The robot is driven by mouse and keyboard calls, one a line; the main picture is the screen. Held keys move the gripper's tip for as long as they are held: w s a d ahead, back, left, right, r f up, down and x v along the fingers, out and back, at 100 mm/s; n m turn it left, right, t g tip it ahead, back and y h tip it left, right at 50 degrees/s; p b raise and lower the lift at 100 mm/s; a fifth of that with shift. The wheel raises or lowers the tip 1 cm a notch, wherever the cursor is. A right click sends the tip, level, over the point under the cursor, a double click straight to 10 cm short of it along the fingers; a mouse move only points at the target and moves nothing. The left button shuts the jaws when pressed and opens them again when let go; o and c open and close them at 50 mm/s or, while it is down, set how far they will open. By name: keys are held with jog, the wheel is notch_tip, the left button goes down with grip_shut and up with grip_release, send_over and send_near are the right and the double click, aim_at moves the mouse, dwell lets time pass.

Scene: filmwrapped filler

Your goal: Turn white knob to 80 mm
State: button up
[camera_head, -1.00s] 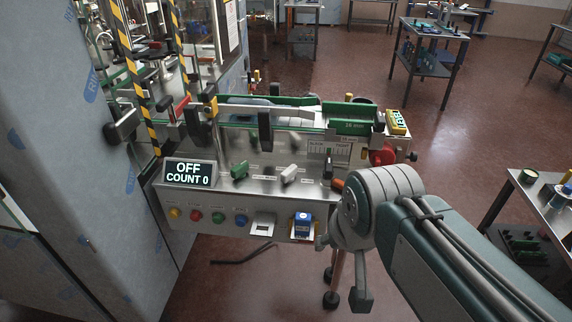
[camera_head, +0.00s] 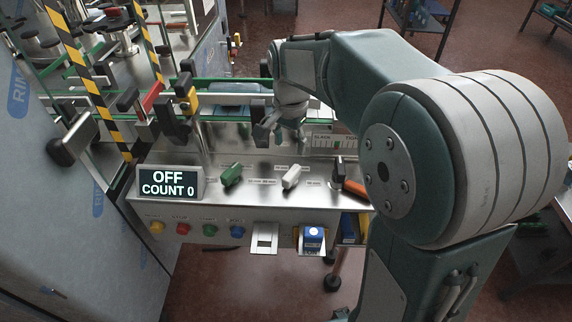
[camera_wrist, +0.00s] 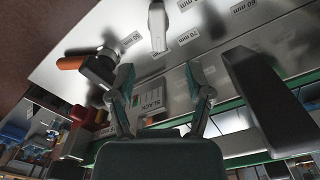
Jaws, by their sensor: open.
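The white knob (camera_head: 291,177) stands on the steel control panel (camera_head: 215,200), right of a green knob (camera_head: 231,175). It also shows in the wrist view (camera_wrist: 158,27) at the top, with its long body pointing down the picture between labels such as 70 mm (camera_wrist: 189,36) and 60 mm. My gripper (camera_head: 279,138) is above the panel behind the white knob, apart from it.
An orange-handled lever (camera_head: 353,187) stands right of the white knob. A display (camera_head: 169,183) reads OFF, COUNT 0. Several coloured buttons line the panel front. Dark clamp posts (camera_head: 185,100) and a green-edged conveyor rise behind. A dark post (camera_wrist: 262,100) is close beside my gripper.

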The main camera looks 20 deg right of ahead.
aim_at(290, 173)
notch_tip(290, 173, down, 10)
jog(key=shift+s+f, duration=0.1)
jog(key=shift+f, duration=0.05)
dwell(0.3)
grip_shut()
